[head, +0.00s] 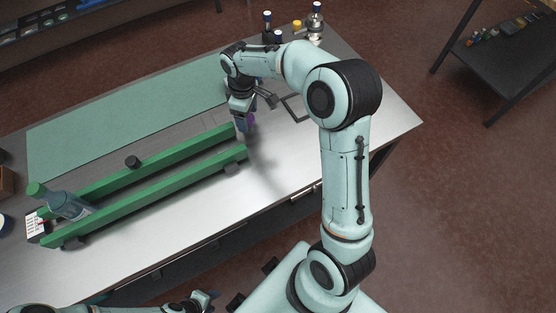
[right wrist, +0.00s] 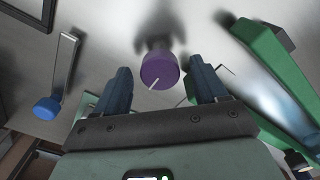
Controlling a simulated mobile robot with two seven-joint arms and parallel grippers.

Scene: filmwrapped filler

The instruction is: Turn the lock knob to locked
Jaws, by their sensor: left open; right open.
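The lock knob is a purple round knob (right wrist: 160,71) with a white pointer line, which in the right wrist view slants toward the lower left. It also shows in the head view (head: 251,119), partly hidden by my right gripper. My right gripper (head: 244,122) is open above the table, with its two fingers on either side of the knob in the right wrist view; I cannot tell whether they touch it. My left gripper (head: 205,299) is open and empty at the bottom edge of the head view, away from the knob.
Two parallel green rails (head: 160,192) lie on the table left of the knob, with a green-capped bottle (head: 68,205) at their far left end. A blue-ended metal lever (right wrist: 47,108) shows in the right wrist view. Small bottles (head: 316,20) stand at the back corner. A green mat (head: 120,125) is clear.

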